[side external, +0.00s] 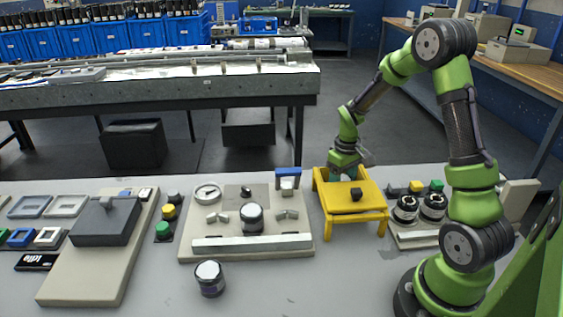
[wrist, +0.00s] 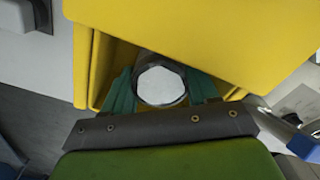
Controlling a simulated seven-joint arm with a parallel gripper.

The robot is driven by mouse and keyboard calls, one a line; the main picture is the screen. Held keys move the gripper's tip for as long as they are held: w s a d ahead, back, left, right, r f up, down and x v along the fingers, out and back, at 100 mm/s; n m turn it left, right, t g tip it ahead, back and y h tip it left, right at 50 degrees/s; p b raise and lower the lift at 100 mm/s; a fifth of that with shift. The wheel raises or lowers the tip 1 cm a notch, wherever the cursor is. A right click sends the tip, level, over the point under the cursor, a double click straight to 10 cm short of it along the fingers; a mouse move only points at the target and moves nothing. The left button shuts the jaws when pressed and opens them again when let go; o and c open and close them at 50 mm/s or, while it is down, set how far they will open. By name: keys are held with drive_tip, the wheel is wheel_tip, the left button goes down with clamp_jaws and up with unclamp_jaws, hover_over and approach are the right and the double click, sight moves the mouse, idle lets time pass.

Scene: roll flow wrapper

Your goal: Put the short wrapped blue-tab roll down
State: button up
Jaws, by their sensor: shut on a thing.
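My gripper (side external: 346,168) reaches into the far side of a yellow stand (side external: 372,222). In the wrist view its two teal fingers (wrist: 161,90) are shut on a roll (wrist: 160,84) with a white, round top face and a dark rim. The held roll is inside the opening of the yellow stand (wrist: 200,28), between its walls. I cannot tell whether it rests on the bottom. No blue tab shows on it, and its lower part is hidden. In the side view the held roll is mostly hidden.
Another white-topped roll (side external: 209,278) stands on the front table. One roll (side external: 252,218) stands on the beige fixture (side external: 190,250) left of the yellow stand. Two dark rolls (side external: 405,209) stand to its right. A grey block (side external: 104,222) sits on a beige base at left.

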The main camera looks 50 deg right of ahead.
drive_tip(key=o, duration=0.8)
drive_tip(key=shift+f, duration=0.1)
drive_tip(key=shift+o, duration=0.2)
wheel_tip(320, 180, up, 12)
drive_tip(key=s+a+r+m+t+y, duration=0.1)
drive_tip(key=s+a+r+t, duration=0.2)
drive_tip(key=a, duration=0.7)
drive_tip(key=s+a+r+t+y, duration=0.1)
drive_tip(key=s+a+r+t, duration=0.3)
drive_tip(key=a, duration=0.7)
drive_tip(key=s+r, duration=0.2)
drive_tip(key=s, duration=0.1)
drive_tip(key=shift+s+a+r+m, duration=0.25)
drive_tip(key=shift+s+m, duration=0.05)
drive_tip(key=shift+m, duration=0.1)
